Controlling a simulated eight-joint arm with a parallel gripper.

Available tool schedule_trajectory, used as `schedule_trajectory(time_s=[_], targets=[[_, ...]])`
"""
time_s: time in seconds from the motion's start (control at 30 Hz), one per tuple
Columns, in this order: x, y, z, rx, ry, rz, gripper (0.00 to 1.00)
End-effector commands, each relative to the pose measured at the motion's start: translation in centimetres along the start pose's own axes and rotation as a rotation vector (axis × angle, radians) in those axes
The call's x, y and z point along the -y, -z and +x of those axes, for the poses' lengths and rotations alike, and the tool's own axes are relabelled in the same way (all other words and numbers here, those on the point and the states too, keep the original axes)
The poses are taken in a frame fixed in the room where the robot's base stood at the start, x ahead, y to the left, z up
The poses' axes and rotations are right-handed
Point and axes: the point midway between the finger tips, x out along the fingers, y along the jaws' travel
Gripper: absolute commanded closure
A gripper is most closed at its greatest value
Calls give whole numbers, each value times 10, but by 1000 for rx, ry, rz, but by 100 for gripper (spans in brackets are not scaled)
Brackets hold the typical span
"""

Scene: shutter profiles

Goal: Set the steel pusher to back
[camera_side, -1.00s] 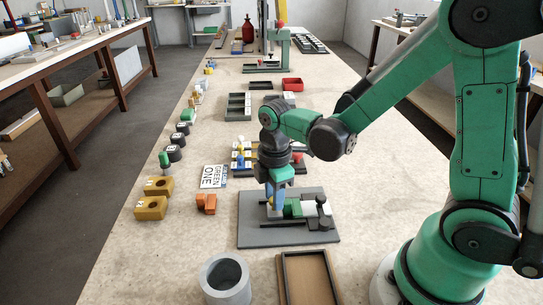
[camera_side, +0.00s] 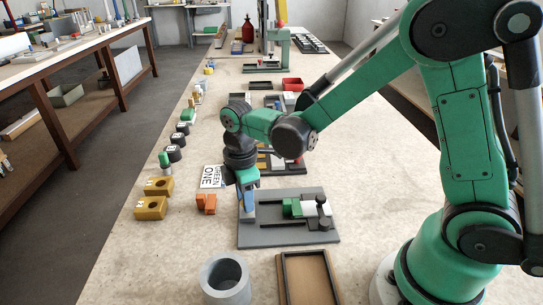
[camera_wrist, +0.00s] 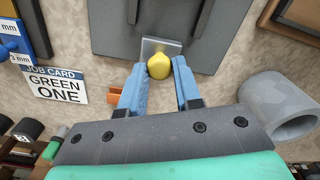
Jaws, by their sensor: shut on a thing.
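The steel pusher (camera_wrist: 153,46) is a small grey metal plate with a yellow knob (camera_wrist: 159,66). My gripper (camera_wrist: 159,72) has its blue fingertips on either side of this knob, shut on it. In the side view my gripper (camera_side: 247,207) points down at the left end of the dark grey fixture plate (camera_side: 285,240). It mostly hides the pusher there. A dark slot runs along the plate to the right of my gripper. A green block (camera_side: 291,207) and a light grey block sit at the right, apart from my gripper.
A black knob (camera_side: 322,199) stands at the plate's right. An orange block (camera_side: 206,203) and the GREEN ONE job card (camera_side: 212,177) lie left of the plate. A grey cylinder (camera_side: 224,279) and a brown tray (camera_side: 307,280) are in front. Bare table lies to the right.

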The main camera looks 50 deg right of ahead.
Motion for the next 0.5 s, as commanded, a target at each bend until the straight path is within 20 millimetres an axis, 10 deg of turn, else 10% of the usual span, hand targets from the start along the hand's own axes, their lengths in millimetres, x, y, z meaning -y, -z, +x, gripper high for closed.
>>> schedule_trajectory(time_s=[0.1, 0.13, 0.2, 0.5], targets=[[-2, 4, 0, -15, -10, -4, 100], [-2, 4, 0, -16, -10, -4, 63], [-2, 4, 0, -15, -10, -4, 43], [-2, 2, 0, -10, -8, -2, 41]])
